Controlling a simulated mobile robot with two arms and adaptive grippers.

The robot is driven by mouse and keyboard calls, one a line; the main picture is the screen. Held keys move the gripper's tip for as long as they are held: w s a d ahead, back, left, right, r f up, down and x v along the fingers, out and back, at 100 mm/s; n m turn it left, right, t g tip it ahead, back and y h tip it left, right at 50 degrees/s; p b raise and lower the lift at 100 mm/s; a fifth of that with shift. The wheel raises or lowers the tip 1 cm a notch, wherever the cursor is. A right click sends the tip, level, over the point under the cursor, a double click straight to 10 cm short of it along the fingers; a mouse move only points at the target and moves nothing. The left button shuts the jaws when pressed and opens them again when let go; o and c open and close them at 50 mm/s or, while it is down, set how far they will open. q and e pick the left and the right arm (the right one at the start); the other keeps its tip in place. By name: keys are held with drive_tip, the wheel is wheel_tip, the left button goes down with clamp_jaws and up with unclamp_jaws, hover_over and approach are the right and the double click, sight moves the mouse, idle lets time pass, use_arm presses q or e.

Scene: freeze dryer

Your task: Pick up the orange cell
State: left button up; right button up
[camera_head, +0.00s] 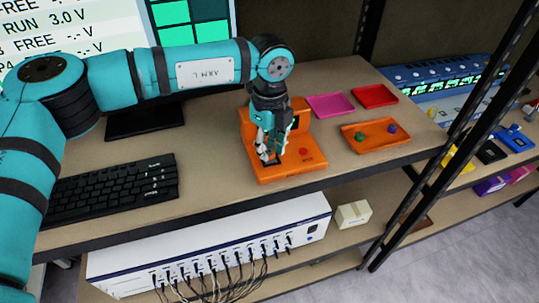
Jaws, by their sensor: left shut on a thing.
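My left gripper (268,156) reaches down from above over the orange tester (290,171), a flat orange base with a raised back and a red button. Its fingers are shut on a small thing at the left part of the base. The fingers largely hide that thing, and its colour cannot be made out. No orange cell shows clearly anywhere else. An orange tray (371,145) to the right holds a green cell (360,136) and a purple cell (392,129). My right gripper is not in view.
A pink tray (330,105) and a red tray (374,95) lie behind the orange tray. A black keyboard (115,190) and a monitor (190,20) are left. A dark rack post (445,140) stands right. A white cabled unit (215,245) sits on the lower shelf.

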use_arm(q)
drive_tip(key=shift+r+p, duration=0.65)
drive_tip(key=shift+r, duration=1.3)
